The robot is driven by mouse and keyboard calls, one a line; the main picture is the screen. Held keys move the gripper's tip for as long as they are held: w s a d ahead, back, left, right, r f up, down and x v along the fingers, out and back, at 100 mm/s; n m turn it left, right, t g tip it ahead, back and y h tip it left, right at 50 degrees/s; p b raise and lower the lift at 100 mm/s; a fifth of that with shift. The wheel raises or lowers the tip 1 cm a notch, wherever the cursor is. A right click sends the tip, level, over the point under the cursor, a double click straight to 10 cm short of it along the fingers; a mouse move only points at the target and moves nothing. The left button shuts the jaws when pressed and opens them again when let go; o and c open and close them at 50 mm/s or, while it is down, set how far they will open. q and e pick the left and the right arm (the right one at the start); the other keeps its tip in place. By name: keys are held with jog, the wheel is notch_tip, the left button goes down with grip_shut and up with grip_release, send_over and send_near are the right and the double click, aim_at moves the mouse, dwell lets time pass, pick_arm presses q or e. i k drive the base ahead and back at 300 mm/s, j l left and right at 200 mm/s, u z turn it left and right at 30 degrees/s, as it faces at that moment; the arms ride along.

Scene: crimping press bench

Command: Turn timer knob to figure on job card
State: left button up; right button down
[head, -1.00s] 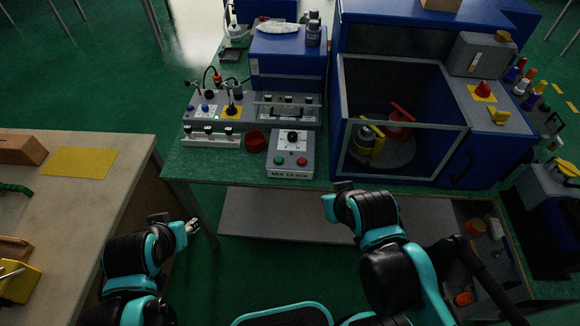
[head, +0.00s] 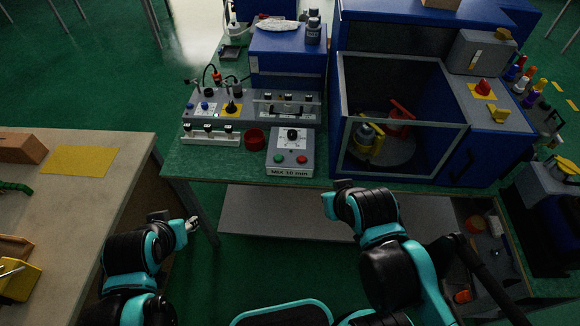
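The timer box (head: 290,158) is a grey box at the front edge of the green bench. Its black timer knob (head: 292,135) sits on a white dial, with a green button on the left and a red button on the right below. The knob's exact setting is too small to read. I cannot make out a job card for certain. My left gripper (head: 192,225) is low at the left, in front of the bench and away from the box. My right gripper (head: 336,190) is near the bench's front edge, right of the box, its fingers mostly hidden.
A blue press cabinet (head: 345,120) with an open-framed chamber stands right of the box. A grey control panel (head: 200,112) with knobs and a white switch strip (head: 210,136) lie to the left. A red cup (head: 255,139) stands beside the box. A wooden table (head: 120,150) is at the left.

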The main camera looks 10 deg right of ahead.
aim_at(292, 134)
jog(key=i+z, duration=0.7)
jog(key=i+j+z, duration=0.15)
jog(key=z, duration=0.2)
